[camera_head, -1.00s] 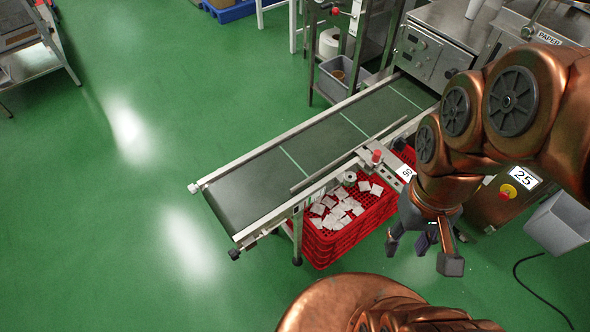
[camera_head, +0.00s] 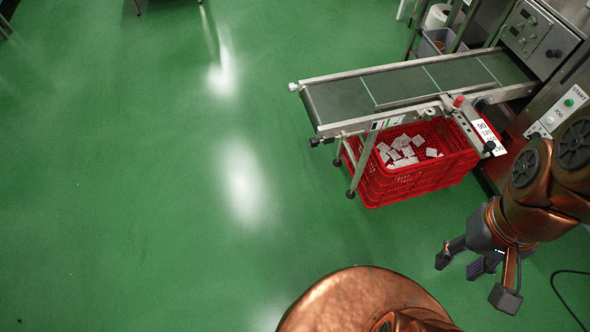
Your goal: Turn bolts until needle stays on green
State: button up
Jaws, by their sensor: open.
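The conveyor (camera_head: 410,84) has a dark belt with thin green lines across it. On its near side rail are a red knob (camera_head: 458,101), a dark knob (camera_head: 489,146) and a white plate with printed numbers (camera_head: 486,133). A small label strip with some green (camera_head: 387,123) sits on the rail near the left end. I cannot make out any needle or single bolts at this size. My gripper (camera_head: 478,276) is open and empty, at the lower right, apart from the conveyor and the crate, with its fingers spread.
A red crate (camera_head: 385,192) with several white teabag packets stands under the conveyor. A control panel with a green start button (camera_head: 570,102) is at the right. A black cable (camera_head: 556,291) lies on the floor. The green floor (camera_head: 130,200) at the left is clear.

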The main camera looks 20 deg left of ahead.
aim_at(315, 142)
jog(key=u, duration=0.7)
jog(key=i, duration=0.6)
jog(key=u, duration=0.55)
jog(key=k, duration=1.3)
jog(key=u, duration=0.75)
jog(key=i, duration=0.7)
jog(key=u, duration=0.8)
jog(key=i, duration=0.5)
jog(key=u, duration=0.05)
